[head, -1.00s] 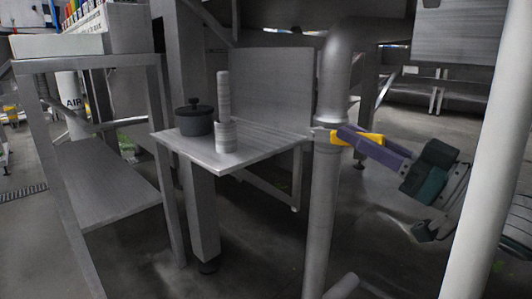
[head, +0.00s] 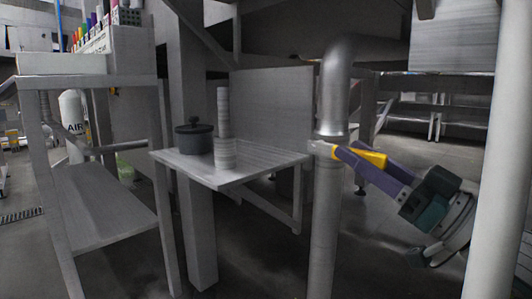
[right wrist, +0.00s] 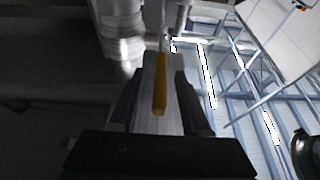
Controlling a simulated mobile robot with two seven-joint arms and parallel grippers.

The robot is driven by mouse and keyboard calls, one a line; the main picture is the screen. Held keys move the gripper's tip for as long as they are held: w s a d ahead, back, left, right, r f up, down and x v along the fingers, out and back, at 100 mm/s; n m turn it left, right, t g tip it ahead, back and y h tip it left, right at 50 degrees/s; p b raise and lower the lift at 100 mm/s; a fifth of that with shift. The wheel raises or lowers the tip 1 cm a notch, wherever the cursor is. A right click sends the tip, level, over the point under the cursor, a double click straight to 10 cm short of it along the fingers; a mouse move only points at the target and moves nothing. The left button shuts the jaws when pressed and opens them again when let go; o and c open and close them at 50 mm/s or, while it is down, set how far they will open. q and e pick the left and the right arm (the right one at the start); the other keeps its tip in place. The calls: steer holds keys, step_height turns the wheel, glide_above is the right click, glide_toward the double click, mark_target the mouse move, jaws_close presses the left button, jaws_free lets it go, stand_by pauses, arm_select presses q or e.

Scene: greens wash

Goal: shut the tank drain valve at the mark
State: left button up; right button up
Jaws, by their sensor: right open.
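The drain valve's yellow lever (head: 373,158) sticks out to the right from the vertical grey drain pipe (head: 328,215). My right gripper (head: 358,163) comes in from the right with purple fingers around the lever. In the right wrist view, the yellow lever (right wrist: 160,86) lies between the two open fingers, pointing toward the pipe. I cannot tell whether either finger touches it. The valve body is small and partly hidden by the fingers. I cannot make out the mark. My left gripper is not in view.
A metal rack (head: 95,205) stands farther left. A thick pale post (head: 500,150) rises at the right, close to my right arm.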

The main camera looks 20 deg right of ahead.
steer(key=shift+s+d+f, duration=0.1)
steer(key=shift+s+d, duration=0.05)
steer(key=shift+s, duration=0.15)
steer(key=p+v, duration=0.2)
steer(key=v, duration=0.7)
steer(key=shift+s, duration=0.1)
